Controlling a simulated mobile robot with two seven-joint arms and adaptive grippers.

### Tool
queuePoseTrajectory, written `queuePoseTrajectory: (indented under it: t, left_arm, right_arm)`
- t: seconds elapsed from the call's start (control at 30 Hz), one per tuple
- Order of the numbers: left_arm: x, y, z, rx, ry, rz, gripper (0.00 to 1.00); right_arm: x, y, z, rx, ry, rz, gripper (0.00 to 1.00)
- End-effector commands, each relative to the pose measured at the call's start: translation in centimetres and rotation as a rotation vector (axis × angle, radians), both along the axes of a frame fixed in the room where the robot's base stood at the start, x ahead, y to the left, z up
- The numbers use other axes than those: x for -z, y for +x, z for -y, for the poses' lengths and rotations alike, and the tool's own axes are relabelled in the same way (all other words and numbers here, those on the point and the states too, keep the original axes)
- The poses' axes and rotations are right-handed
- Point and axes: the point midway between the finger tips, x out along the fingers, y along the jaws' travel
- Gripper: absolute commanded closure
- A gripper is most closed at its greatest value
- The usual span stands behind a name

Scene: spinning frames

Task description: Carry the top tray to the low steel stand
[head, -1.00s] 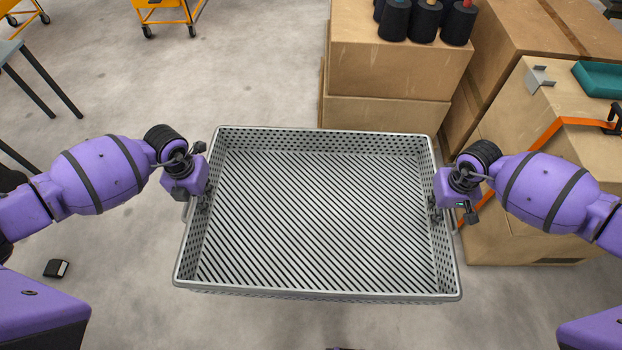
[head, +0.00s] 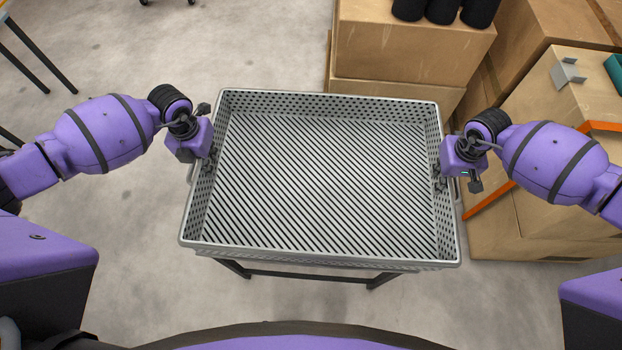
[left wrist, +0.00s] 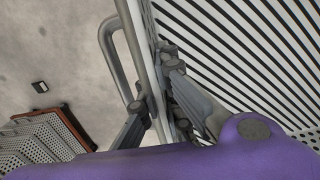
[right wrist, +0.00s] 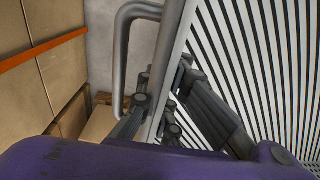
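A grey perforated metal tray (head: 320,252), empty with a slatted floor, is held level between my two grippers. My left gripper (head: 208,157) is at its left wall, and my right gripper (head: 440,178) is at its right wall. In the left wrist view my fingers (left wrist: 160,95) straddle the wall beside the outer bar handle (left wrist: 110,50). The right wrist view shows my fingers (right wrist: 160,100) likewise around the wall by the other handle (right wrist: 124,35). A low dark-framed stand (head: 310,275) shows under the tray's near edge; its top is hidden. I cannot tell whether they touch.
Cardboard boxes (head: 400,60) with black spools (head: 440,10) stand behind the tray, and more boxes (head: 560,90) stand at right, close to my right arm. A table leg (head: 25,55) is at upper left. The left wrist view shows perforated trays (left wrist: 40,140) on an orange-edged base.

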Motion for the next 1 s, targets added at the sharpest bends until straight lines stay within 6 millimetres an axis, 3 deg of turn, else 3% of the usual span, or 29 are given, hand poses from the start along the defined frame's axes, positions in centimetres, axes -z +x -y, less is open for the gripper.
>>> queuePoseTrajectory:
  t: [0.47,1.0]
  left_arm:
    - [0.1,0.1,-0.1,0.000,0.002,0.002,1.00]
    - [2.5,0.1,-0.1,-0.001,0.002,0.003,1.00]
  right_arm:
    - [0.1,0.1,0.1,0.002,-0.002,0.003,1.00]
    - [2.5,0.2,0.1,0.003,-0.002,0.003,1.00]
